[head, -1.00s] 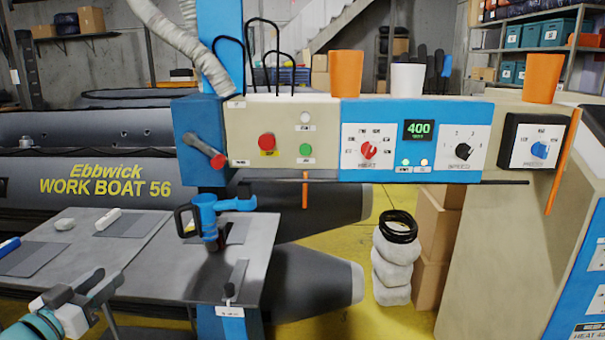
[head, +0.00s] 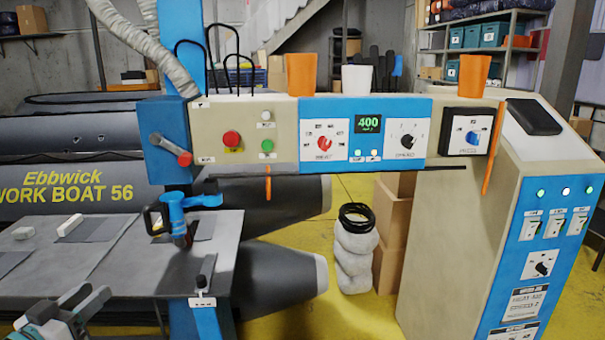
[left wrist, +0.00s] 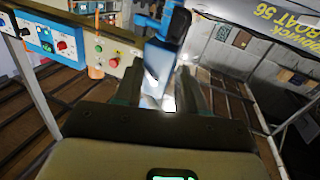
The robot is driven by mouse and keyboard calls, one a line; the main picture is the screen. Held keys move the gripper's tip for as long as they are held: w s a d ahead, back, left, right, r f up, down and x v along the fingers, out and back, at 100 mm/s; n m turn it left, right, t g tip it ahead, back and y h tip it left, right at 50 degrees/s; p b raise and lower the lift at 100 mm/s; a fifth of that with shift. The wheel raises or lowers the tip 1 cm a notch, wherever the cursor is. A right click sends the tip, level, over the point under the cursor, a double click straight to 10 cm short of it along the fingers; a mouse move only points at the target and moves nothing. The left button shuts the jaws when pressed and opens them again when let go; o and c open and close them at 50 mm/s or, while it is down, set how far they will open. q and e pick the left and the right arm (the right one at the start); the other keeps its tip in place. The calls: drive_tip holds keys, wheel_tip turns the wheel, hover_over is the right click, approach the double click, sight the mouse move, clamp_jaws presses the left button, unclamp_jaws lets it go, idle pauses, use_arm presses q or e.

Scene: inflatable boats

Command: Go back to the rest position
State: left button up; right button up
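My left gripper (head: 62,312) is at the lower left of the head view, in front of the grey work table. In the left wrist view its two dark fingers (left wrist: 158,98) stand apart, and I see nothing held between them. A blue part of the machine shows beyond the fingers there. My right gripper is in neither view. The welding machine's control panel (head: 282,168) spans the middle of the head view, with dials, buttons and a display reading 400.
White rolls with black rings (head: 356,250) stand on the yellow floor beside cartons (head: 392,225). A tall cabinet (head: 460,235) stands at right.

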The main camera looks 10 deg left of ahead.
use_arm(q)
drive_tip(key=w+d+f+n+g+h, duration=0.1)
drive_tip(key=w+d+f+g+h, duration=0.15)
drive_tip(key=d+f, duration=0.8)
drive_tip(key=w+d+f+n+g+h, duration=0.15)
drive_tip(key=w+d+f, duration=0.25)
drive_tip(key=d+f, duration=0.65)
drive_tip(key=s+d+f+g+p, duration=0.1)
drive_tip(key=s+d+f+g, duration=0.8)
drive_tip(key=s+d+f, duration=0.6)
drive_tip(key=s+a+f+g+y, duration=0.1)
drive_tip(key=s+f+g, duration=0.3)
drive_tip(key=s, duration=0.6)
drive_tip(key=shift+s+a+f, duration=0.3)
drive_tip(key=shift+a+f, duration=0.2)
drive_tip(key=shift+f, duration=0.05)
